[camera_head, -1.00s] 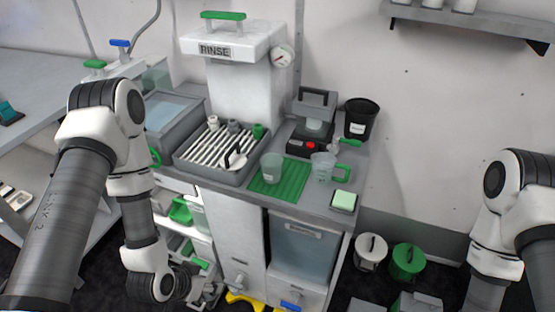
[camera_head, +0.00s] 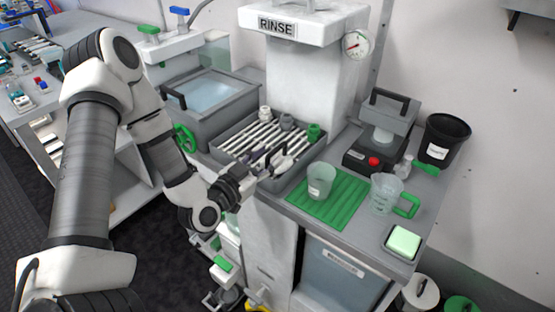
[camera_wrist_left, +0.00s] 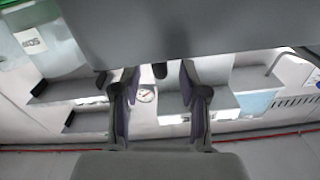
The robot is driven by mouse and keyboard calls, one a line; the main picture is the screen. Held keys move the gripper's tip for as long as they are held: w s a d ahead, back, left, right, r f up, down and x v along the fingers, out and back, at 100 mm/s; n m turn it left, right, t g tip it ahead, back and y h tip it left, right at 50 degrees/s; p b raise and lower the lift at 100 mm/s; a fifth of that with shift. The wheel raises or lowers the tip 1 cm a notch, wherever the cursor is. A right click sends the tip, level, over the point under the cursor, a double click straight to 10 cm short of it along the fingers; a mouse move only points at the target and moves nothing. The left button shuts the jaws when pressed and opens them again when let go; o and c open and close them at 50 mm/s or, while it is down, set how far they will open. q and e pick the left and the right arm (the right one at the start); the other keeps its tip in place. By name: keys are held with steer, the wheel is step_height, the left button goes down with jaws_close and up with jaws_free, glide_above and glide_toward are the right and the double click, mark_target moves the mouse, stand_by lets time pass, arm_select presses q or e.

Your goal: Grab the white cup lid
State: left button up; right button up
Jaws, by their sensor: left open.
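I cannot single out a white cup lid with certainty in these frames. On the ribbed drying rack (camera_head: 228,146) in the head view, a small whitish cap (camera_head: 265,113) stands at the back, with a grey one (camera_head: 287,121) and a green one (camera_head: 314,130) to its right. A dark-handled tool (camera_head: 278,156) lies at the rack's front. My left gripper (camera_head: 254,170) is at the rack's front edge, empty as far as I see. In the left wrist view its two fingers (camera_wrist_left: 160,104) are apart with nothing clear between them. My right gripper is out of view.
A clear cup (camera_head: 320,181) stands on a green mat (camera_head: 333,214), with a green-handled jug (camera_head: 387,193) to its right. A sealing machine (camera_head: 382,137), a black bin (camera_head: 443,139) and a green sponge (camera_head: 404,241) are further right. The rinse tower (camera_head: 310,75) rises behind the rack.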

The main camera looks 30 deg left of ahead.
arm_select(q)
steer(key=w, duration=0.4)
steer(key=shift+w+d+f, duration=0.15)
steer(key=shift+w+f, duration=0.1)
steer(key=shift+w, duration=0.1)
steer(key=shift+s+r, duration=0.2)
steer(key=shift+s, duration=0.1)
steer(key=c, duration=0.5)
steer(key=shift+f, duration=0.1)
jaws_close()
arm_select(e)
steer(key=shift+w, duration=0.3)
arm_select(q)
steer(key=shift+w, duration=0.1)
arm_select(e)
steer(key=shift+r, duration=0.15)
